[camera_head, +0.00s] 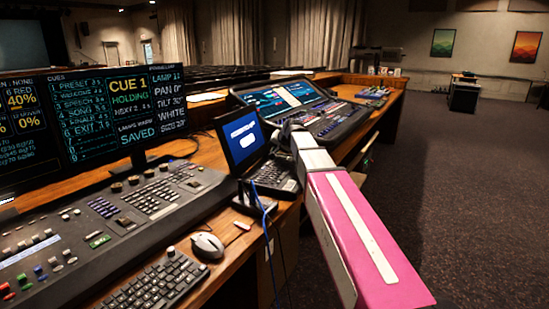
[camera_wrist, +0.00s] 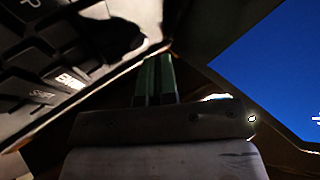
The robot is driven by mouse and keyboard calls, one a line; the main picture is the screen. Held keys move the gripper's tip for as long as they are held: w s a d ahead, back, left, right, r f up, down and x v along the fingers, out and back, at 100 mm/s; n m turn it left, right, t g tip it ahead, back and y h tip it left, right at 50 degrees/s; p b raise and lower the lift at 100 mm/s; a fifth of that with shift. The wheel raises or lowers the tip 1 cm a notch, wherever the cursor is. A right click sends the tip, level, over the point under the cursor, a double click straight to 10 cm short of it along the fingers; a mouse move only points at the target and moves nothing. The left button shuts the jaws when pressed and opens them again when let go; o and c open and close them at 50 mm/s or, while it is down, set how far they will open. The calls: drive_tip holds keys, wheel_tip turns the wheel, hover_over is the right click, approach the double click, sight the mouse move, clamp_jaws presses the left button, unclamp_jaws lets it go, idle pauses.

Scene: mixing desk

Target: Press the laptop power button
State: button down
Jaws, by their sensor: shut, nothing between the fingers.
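The laptop's lit blue screen (camera_head: 243,138) stands open on the desk in the head view, with its dark keyboard (camera_head: 272,178) below it. In the wrist view, the laptop keyboard (camera_wrist: 45,60) fills the upper left and the blue screen (camera_wrist: 275,70) the right. My gripper (camera_wrist: 154,62) is shut and empty, its fingers pointing into the gap between keyboard and screen. In the head view my arm reaches over from the right, and its end is close beside the laptop. I cannot make out the power button, nor tell whether the fingertips touch anything.
A mouse (camera_head: 208,245) and a separate keyboard (camera_head: 155,285) lie on the near desk. A lighting console (camera_head: 110,225) and a cue monitor (camera_head: 125,110) stand left. A mixing desk (camera_head: 325,115) is behind the laptop. A blue cable (camera_head: 266,222) hangs down. Carpet is free on the right.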

drive_tip(key=shift+r, duration=0.25)
drive_tip(key=shift+r, duration=0.1)
drive_tip(key=shift+r, duration=2.4)
